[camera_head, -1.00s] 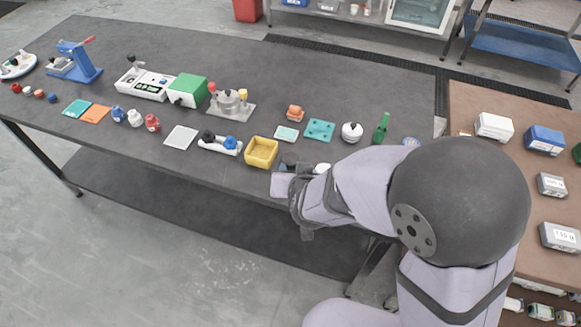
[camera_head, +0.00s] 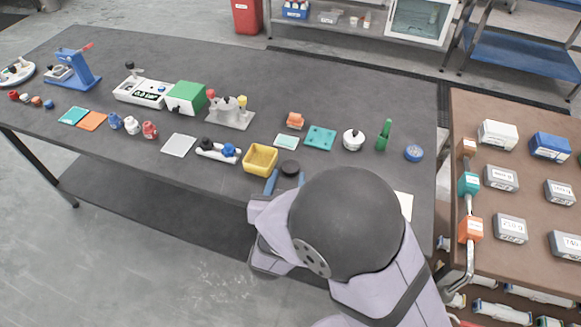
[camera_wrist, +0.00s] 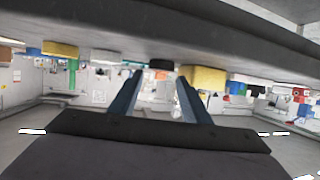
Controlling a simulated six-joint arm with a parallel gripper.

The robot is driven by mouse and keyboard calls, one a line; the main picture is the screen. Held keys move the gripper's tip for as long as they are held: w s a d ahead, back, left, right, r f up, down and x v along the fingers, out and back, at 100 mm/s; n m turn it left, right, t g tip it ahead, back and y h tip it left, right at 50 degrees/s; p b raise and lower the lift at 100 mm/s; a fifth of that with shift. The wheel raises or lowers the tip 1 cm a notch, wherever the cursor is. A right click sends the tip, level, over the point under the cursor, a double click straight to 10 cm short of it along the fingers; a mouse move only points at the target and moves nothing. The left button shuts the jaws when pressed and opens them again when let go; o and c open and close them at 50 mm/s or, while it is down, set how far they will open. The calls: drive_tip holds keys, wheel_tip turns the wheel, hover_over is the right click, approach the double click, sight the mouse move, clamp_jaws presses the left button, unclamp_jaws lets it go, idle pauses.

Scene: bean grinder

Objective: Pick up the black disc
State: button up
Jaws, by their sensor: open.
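The black disc (camera_head: 289,168) lies on the dark table near its front edge, just right of the yellow bin. My gripper (camera_head: 286,179) is at the front of the table, its two blue fingers apart and pointing at the disc from the near side. In the upside-down wrist view the disc (camera_wrist: 160,64) appears just beyond and between the fingertips of my gripper (camera_wrist: 158,80), with nothing held. Whether the fingers overlap the disc in depth is hard to tell. My arm hides part of the table's front edge.
The yellow bin (camera_head: 261,158) stands close left of the disc; it also shows in the wrist view (camera_wrist: 207,78). A green upright item (camera_head: 384,134) stands farther right.

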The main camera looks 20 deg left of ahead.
sight(290, 167)
drive_tip(key=shift+p+x, duration=0.35)
drive_tip(key=shift+x, duration=2.3)
drive_tip(key=shift+a, duration=0.15)
drive_tip(key=shift+s, duration=0.1)
drive_tip(key=shift+c, duration=0.6)
drive_tip(key=c, duration=0.6)
